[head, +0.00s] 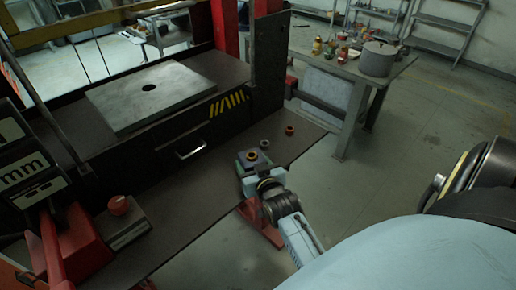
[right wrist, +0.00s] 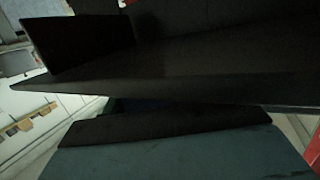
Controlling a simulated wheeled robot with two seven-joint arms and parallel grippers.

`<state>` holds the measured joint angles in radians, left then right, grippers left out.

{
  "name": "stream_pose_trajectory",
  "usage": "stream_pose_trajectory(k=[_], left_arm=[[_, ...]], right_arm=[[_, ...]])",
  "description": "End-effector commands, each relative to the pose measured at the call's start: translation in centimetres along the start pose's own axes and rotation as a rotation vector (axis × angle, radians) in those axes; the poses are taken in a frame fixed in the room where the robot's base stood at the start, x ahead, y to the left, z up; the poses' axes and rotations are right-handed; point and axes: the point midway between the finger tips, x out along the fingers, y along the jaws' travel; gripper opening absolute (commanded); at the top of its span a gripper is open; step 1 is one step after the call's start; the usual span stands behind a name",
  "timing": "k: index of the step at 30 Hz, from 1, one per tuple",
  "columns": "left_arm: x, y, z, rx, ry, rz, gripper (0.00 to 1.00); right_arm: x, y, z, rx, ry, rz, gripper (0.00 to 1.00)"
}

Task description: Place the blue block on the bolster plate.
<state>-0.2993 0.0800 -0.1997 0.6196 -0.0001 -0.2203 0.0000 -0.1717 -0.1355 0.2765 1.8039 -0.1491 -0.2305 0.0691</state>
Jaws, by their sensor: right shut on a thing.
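The bolster plate (head: 152,94) is a flat grey slab with a dark round hole, lying on the press bed at upper left in the head view. Its top is bare. My right gripper (head: 256,165) is over the dark front ledge, to the right of and nearer than the plate, and clear of it. It is shut on the blue block, which it mostly hides in the head view. In the right wrist view a dark blue sliver of the blue block (right wrist: 142,103) shows between the black fingers. My left gripper is not in view.
A copper ring (head: 289,130) and a grey ring (head: 264,144) lie on the ledge near my right gripper. A black upright (head: 268,65) stands right of the plate. A control box with a red button (head: 118,205) is at lower left. A workbench (head: 350,70) stands behind.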

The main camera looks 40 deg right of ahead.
Motion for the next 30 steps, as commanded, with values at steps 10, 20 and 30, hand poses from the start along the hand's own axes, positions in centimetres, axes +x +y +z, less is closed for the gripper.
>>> stream_pose_trajectory(k=[10,20,30], left_arm=[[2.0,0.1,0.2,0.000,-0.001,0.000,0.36],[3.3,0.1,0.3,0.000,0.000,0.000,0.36],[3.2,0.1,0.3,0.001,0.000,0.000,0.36]], right_arm=[[3.3,0.0,-1.0,0.000,0.016,-0.001,0.00],[4.5,0.0,-1.2,0.000,0.012,-0.001,0.00],[4.5,0.0,-1.2,0.000,0.013,-0.001,0.00]])
